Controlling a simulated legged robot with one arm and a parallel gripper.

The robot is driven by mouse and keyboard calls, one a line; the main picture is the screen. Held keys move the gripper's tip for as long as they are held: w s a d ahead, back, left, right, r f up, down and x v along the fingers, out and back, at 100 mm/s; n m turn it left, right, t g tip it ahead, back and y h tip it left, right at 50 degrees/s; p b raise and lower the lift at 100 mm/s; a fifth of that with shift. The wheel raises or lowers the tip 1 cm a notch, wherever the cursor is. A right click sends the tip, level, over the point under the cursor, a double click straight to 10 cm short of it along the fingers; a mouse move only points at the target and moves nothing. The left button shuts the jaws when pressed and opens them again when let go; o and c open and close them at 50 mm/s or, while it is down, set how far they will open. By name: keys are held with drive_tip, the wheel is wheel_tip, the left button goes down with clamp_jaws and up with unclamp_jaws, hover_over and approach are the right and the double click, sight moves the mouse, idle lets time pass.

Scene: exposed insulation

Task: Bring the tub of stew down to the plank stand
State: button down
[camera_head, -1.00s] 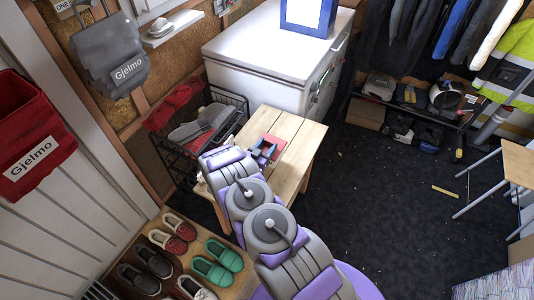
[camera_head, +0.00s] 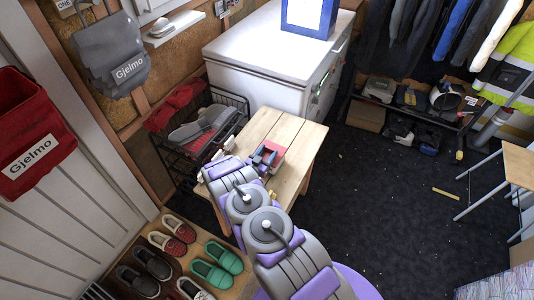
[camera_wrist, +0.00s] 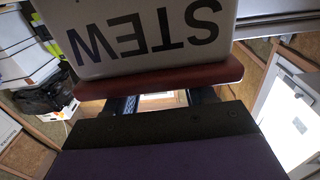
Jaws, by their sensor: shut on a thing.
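The tub of stew (camera_wrist: 150,35) fills the top of the wrist view, pale grey with dark STEW lettering upside down and a dark red edge. My gripper (camera_wrist: 163,100) is shut on it at that red edge. In the head view, only a small red and pale part of the tub (camera_head: 279,152) shows beyond my gripper (camera_head: 264,160); my arm hides the rest. The plank stand (camera_head: 303,140), a light wooden table, lies beneath them in the picture. I cannot tell whether the tub touches its top.
A white chest freezer (camera_head: 262,62) stands behind the stand. A black wire rack (camera_head: 185,150) with shoes and red items is close on its left. Several shoes lie on a low wooden board (camera_head: 170,265) at lower left. Dark floor (camera_head: 385,205) is open to the right.

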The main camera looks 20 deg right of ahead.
drive_tip(key=shift+f, duration=0.25)
drive_tip(key=c, duration=0.7)
unclamp_jaws()
drive_tip(key=shift+s, duration=0.1)
drive_tip(key=shift+c, duration=0.2)
drive_tip(key=o, duration=0.4)
drive_tip(key=shift+s+f, duration=0.1)
drive_tip(key=shift+f, duration=0.1)
drive_tip(key=shift+c, duration=0.2)
drive_tip(key=shift+r, duration=0.1)
